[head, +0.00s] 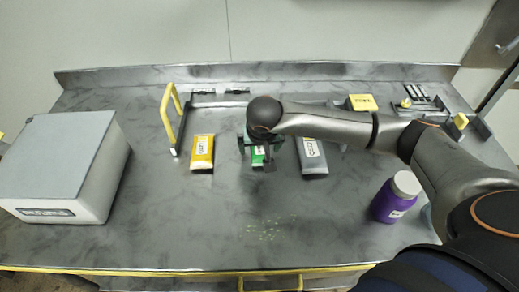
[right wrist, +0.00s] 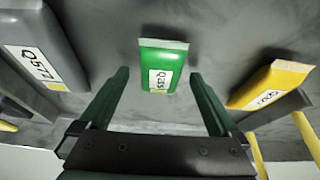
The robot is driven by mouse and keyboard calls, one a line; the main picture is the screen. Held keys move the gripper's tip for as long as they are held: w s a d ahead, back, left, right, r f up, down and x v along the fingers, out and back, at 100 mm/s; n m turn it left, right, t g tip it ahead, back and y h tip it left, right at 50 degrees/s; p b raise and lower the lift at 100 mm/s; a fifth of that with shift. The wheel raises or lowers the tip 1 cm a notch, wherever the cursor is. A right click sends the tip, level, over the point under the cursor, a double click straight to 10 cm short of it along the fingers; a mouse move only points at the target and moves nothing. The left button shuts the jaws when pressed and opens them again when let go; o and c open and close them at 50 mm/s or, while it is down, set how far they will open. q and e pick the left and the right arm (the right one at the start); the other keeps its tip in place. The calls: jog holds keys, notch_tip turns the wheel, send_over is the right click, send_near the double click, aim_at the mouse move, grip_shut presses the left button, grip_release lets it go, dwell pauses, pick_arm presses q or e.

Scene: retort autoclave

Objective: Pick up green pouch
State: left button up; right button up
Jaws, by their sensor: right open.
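The green pouch (right wrist: 165,55) with a white label lies flat on the metal table. In the right wrist view it shows between and just beyond the tips of my open right gripper (right wrist: 160,74); nothing is between the fingers in a hold. In the head view the green pouch (head: 257,159) is partly hidden under my right gripper (head: 256,150). A yellow pouch (head: 201,147) lies to its left and a grey pouch (head: 313,153) to its right. My left gripper is not in view.
A grey-white box (head: 60,165) stands at the left. A rack with a yellow handle (head: 167,120) is behind the pouches. A purple jar (head: 393,200) stands at the right front, near my arm. A yellow block (head: 362,102) is at the back. The front middle is clear.

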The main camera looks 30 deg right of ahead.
jog(key=shift+f, duration=0.1)
jog(key=shift+c, duration=0.3)
jog(key=c, duration=1.4)
jog(key=shift+r, duration=0.35)
notch_tip(320, 180, up, 2)
jog(key=shift+w+r, duration=0.1)
jog(key=s+r, duration=0.1)
jog(key=s+a+r, duration=0.1)
jog(key=r, duration=0.1)
jog(key=s+r, duration=0.1)
jog(key=r, duration=0.1)
jog(key=shift+s+a+b, duration=0.35)
jog(key=shift+a+b, duration=0.05)
jog(key=s+a+r+n+y+p, duration=0.1)
jog(key=s+a+r+n, duration=0.1)
jog(key=s, duration=0.5)
jog(key=shift+s+r+n+y, duration=0.15)
jog(key=shift+r+n+y, duration=0.3)
jog(key=shift+n, duration=0.75)
